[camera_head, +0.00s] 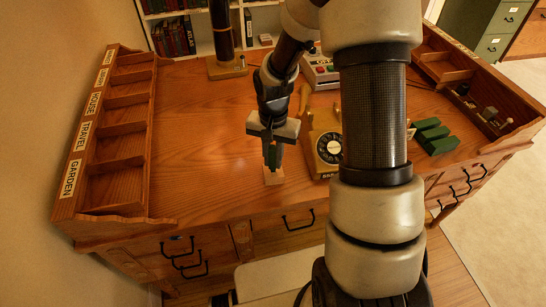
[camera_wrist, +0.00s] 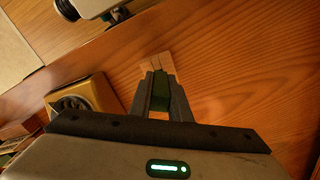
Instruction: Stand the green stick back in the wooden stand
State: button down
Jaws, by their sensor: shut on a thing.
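The green stick (camera_head: 272,156) is held between the fingers of my gripper (camera_head: 273,148), pointing down toward the desk. In the wrist view the green stick (camera_wrist: 159,98) shows between the two dark fingers (camera_wrist: 160,92). The wooden stand (camera_head: 273,178) is a small pale block on the desk, directly below the gripper in the head view. In the wrist view the stand (camera_wrist: 156,62) lies just beyond the fingertips, with dark lines on its top. The stick's lower end is partly hidden, and I cannot tell whether it touches or enters the stand.
A yellow rotary telephone (camera_head: 325,148) stands close to the right of the gripper. A labelled wooden rack (camera_head: 85,150) runs along the left edge. Green blocks (camera_head: 433,136) lie at the right. The desk top (camera_head: 200,140) left of the stand is clear.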

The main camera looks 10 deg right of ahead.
jog(key=shift+f+b, duration=0.45)
jog(key=shift+f, duration=0.15)
jog(key=c, duration=1.6)
grip_release()
jog(key=shift+o, duration=0.2)
notch_tip(320, 180, up, 17)
jog(key=p, duration=0.2)
jog(key=shift+r, duration=0.2)
